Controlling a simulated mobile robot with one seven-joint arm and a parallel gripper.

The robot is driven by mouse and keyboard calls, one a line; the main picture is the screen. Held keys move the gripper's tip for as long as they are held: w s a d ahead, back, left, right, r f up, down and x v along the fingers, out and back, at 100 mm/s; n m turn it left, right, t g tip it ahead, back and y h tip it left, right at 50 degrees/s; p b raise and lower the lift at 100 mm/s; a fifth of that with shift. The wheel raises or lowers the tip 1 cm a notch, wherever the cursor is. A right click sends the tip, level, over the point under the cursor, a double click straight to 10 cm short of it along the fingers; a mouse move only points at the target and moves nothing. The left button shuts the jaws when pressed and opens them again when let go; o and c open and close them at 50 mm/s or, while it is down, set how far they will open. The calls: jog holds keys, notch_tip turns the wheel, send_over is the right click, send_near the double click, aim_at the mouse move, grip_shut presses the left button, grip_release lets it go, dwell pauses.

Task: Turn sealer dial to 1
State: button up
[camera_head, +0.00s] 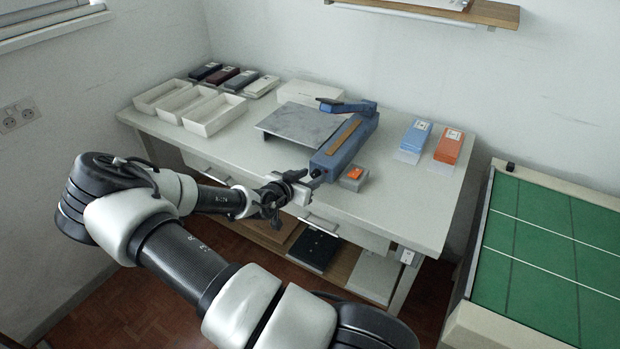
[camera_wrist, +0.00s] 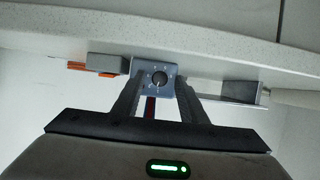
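The blue sealer (camera_head: 345,148) stands on the table with its near end towards my gripper (camera_head: 303,180). In the wrist view, the sealer's end face (camera_wrist: 144,68) shows a small round dark dial (camera_wrist: 158,78) with marks around it. The marks are too small to read, so I cannot tell the dial's setting. My gripper also shows in the wrist view (camera_wrist: 158,84), with its two fingers apart on either side of the dial. Whether the fingertips touch the dial cannot be told. In the head view, the dial is not clearly visible.
White trays (camera_head: 215,115) stand at the back left. The front right tabletop is clear.

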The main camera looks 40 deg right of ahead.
grip_shut()
jog(key=shift+f+n, duration=0.1)
jog(key=shift+n, duration=0.2)
jog(key=shift+w+a+n+g+b, duration=0.15)
jog(key=shift+n+g+b, duration=0.15)
jog(key=shift+n+b, duration=0.15)
jog(key=shift+n+g+b, duration=0.3)
jog(key=shift+n+b, duration=0.05)
grip_release()
jog(key=p+v, duration=0.3)
jog(key=v, duration=1.4)
jog(key=shift+a+f, duration=0.2)
jog(key=shift+a, duration=0.15)
